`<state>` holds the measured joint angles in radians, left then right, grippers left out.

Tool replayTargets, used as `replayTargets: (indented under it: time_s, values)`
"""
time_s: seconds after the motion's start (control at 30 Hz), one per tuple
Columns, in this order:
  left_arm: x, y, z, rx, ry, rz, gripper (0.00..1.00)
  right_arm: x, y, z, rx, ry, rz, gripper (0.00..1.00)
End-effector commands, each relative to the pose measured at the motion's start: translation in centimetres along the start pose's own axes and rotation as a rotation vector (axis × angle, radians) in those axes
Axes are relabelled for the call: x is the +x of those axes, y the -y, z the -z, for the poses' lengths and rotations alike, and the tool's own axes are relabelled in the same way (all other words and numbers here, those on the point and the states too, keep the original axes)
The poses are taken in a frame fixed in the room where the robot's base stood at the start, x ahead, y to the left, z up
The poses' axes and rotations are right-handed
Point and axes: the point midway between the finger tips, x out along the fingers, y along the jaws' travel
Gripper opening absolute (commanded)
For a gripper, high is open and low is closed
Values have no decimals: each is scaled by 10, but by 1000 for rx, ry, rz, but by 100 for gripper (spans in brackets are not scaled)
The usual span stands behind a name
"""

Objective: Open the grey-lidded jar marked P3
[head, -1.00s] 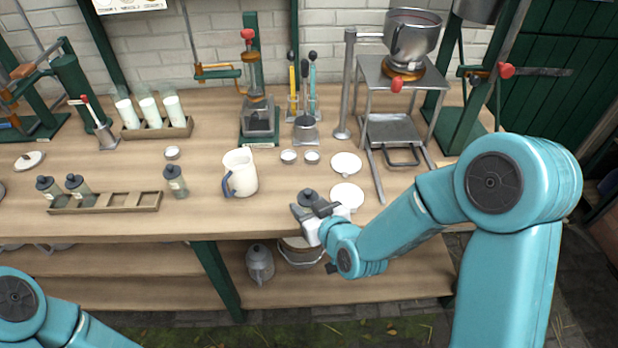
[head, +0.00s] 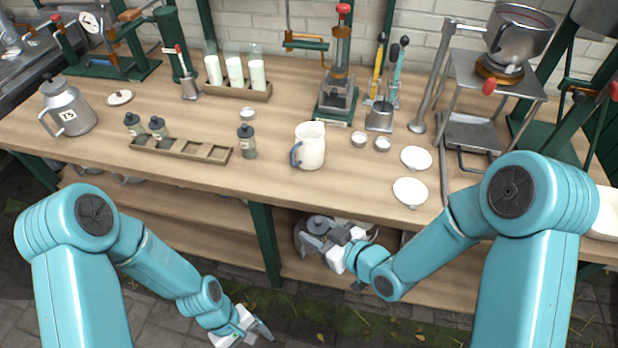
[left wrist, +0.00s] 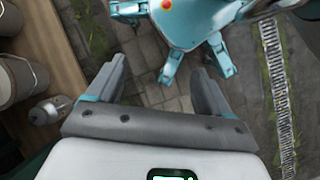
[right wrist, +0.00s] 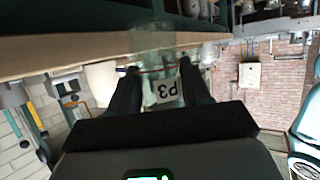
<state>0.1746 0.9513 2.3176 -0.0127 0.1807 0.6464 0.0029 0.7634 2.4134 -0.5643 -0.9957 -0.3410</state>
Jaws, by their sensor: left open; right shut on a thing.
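The jar marked P3 (right wrist: 166,92) is in the right wrist view, a see-through jar whose label appears upside down. My right gripper (right wrist: 162,84) is shut on it, one finger on each side. In the head view, the right gripper (head: 330,234) is in front of and below the bench's front edge, with a dark grey lid (head: 318,224) at its fingers. The jar's body is mostly hidden there. My left gripper (head: 262,332) is low at the bottom of the head view. It is open and empty in the left wrist view (left wrist: 150,88).
Two grey-lidded jars (head: 158,128) sit in a wooden rack (head: 208,152); another (head: 247,141) stands beside it. A white mug (head: 310,148), small white dishes (head: 410,191) and a grey can marked TS (head: 68,108) stand on the bench. Floor in front is clear.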

Motion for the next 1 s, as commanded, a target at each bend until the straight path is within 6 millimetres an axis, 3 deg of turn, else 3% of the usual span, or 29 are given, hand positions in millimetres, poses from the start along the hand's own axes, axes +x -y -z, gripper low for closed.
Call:
replayTargets:
  time_s: [0.17, 0.33, 0.47, 0.63, 0.8, 0.9, 1.0]
  values:
    - [-50, -45, 32, -305, 38, 91, 80, 0, 0, 1, 0, -1, -1, 0]
    - [-132, -109, 42, -516, -10, 153, 80, 0, 0, 1, 0, -1, -2, 0]
    - [-201, -159, 26, -586, -75, 149, 80, 0, 0, 1, 0, -1, -2, 0]
    - [-277, -217, -17, -530, -158, 65, 80, 0, 0, 0, 0, -1, -2, 0]
    - [-316, -261, -63, -407, -216, -52, 80, 0, 0, 0, 0, -1, -2, 0]
    - [-318, -270, -86, -355, -228, -60, 80, 0, 0, 0, 0, -1, -2, 0]
    - [-316, -273, -97, -331, -233, -60, 80, 0, 0, 0, 0, -1, -2, 0]
